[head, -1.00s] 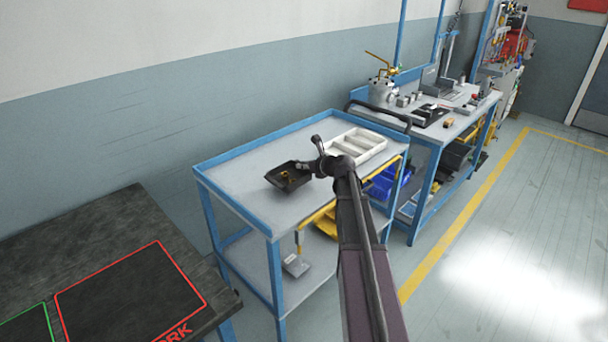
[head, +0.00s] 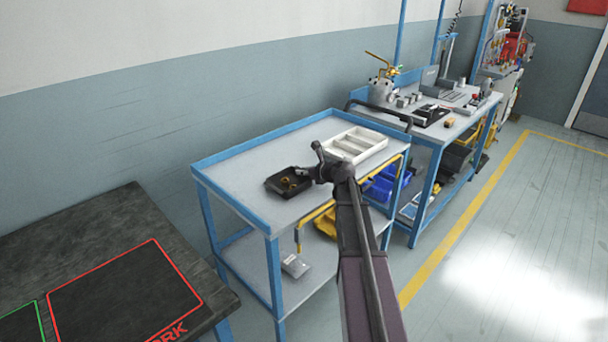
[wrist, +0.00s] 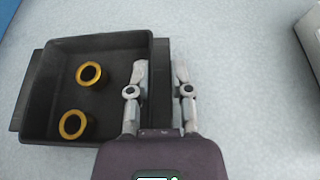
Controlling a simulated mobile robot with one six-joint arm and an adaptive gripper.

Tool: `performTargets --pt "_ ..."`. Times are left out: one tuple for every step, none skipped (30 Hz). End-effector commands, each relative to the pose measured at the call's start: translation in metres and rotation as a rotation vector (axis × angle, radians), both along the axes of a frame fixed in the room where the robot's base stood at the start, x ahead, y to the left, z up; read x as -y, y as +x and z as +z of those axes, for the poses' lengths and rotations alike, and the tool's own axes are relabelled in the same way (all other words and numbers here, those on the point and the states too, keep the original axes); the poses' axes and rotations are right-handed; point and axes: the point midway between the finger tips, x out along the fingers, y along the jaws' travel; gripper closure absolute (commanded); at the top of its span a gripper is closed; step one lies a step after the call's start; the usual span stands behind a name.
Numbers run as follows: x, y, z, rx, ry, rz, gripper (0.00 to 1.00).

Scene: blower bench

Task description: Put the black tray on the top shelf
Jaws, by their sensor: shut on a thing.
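The black tray (head: 288,182) is at the top surface of the blue cart, near its left front part, and looks level. In the wrist view the black tray (wrist: 52,110) fills the left side, with two brass-coloured rings (wrist: 89,73) inside. My gripper (wrist: 160,82) is shut on the tray's right wall, one finger inside the tray and one outside. In the head view my gripper (head: 312,172) is at the tray's right side, partly hidden by my arm. I cannot tell whether the tray touches the surface. The cart's top shelf (head: 240,182) is grey with a blue rim.
A white compartment tray (head: 356,146) lies on the cart behind my gripper. Yellow bins (head: 326,224) and blue bins (head: 380,186) are lower on the cart. A dark table (head: 110,250) stands at the left, and a cluttered workbench (head: 455,110) at the back right.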

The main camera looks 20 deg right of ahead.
Motion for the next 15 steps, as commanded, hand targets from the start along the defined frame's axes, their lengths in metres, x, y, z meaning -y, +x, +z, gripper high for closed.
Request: performTargets --pt "-0.0002 0.0000 0.0003 0.000 -0.001 0.000 1.00" --pt "-0.0002 -0.0001 0.0005 0.000 -0.001 0.000 1.00" --pt "-0.0003 -0.0001 0.0005 0.000 -0.001 0.000 1.00" --pt "-0.0003 -0.0001 0.0005 0.000 -0.001 0.000 1.00" --pt "-0.0003 -0.0001 0.0005 0.000 -0.001 0.000 1.00" --pt "-0.0003 -0.0001 0.0005 0.000 -0.001 0.000 1.00" --pt "-0.0003 0.0000 0.0002 0.000 -0.001 0.000 1.00" --pt "-0.0003 -0.0001 -0.0001 0.000 -0.002 0.001 0.69" --pt "-0.0003 -0.0002 0.0001 0.000 -0.002 0.001 0.57" --pt "-0.0004 -0.0002 0.0001 0.000 -0.002 0.001 0.49" --pt "-0.0004 -0.0002 0.0001 0.000 -0.002 0.001 0.40" --pt "-0.0004 -0.0002 0.0001 0.000 -0.002 0.001 0.38" --pt "-0.0003 0.0000 0.0002 0.000 -0.002 0.001 0.38" --pt "-0.0003 0.0000 0.0002 0.000 -0.002 0.001 0.38" --pt "-0.0003 0.0000 0.0002 0.000 -0.002 0.001 0.38"
